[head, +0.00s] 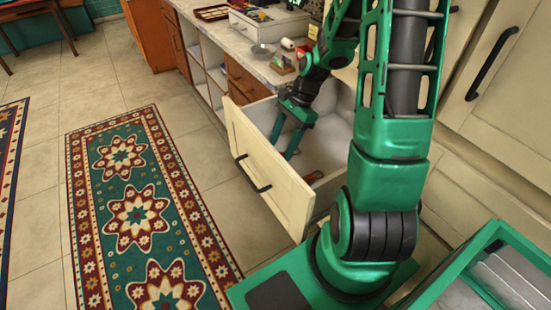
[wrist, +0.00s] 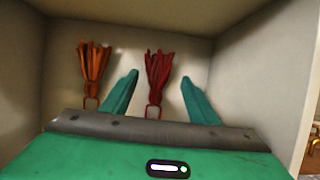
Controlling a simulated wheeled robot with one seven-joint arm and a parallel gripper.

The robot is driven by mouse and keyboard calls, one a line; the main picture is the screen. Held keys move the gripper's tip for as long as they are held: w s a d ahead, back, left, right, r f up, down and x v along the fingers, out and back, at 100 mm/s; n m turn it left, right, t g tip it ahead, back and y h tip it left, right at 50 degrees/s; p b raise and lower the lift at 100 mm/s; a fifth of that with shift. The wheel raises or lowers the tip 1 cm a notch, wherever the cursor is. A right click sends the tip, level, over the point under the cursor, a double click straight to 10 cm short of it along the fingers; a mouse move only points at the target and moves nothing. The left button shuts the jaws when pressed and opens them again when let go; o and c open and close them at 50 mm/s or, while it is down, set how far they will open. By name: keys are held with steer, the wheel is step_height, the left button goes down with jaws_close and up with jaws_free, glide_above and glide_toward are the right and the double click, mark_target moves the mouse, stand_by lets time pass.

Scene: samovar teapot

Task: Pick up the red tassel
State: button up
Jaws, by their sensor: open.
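The red tassel (wrist: 158,68) lies in the open drawer (head: 266,168), with its loop toward my gripper in the wrist view. My gripper (wrist: 158,80) is open, and its two green fingers show on either side of the red tassel in that view. I cannot tell how far the fingertips are above it. An orange tassel (wrist: 94,65) lies to the left of the red one, outside the left finger.
The drawer walls (wrist: 235,50) stand close around my gripper. A counter (head: 235,48) with a bowl (head: 262,50) and other small items is above and behind the drawer. A brown-orange object (head: 314,177) lies near the drawer's front corner. A patterned rug (head: 140,215) covers the floor at left.

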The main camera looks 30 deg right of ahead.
steer(key=shift+x, duration=1.75)
steer(key=shift+s, duration=0.1)
steer(key=c, duration=1.1)
steer(key=shift+r, duration=0.1)
step_height(320, 180, up, 28)
steer(key=shift+f, duration=0.1)
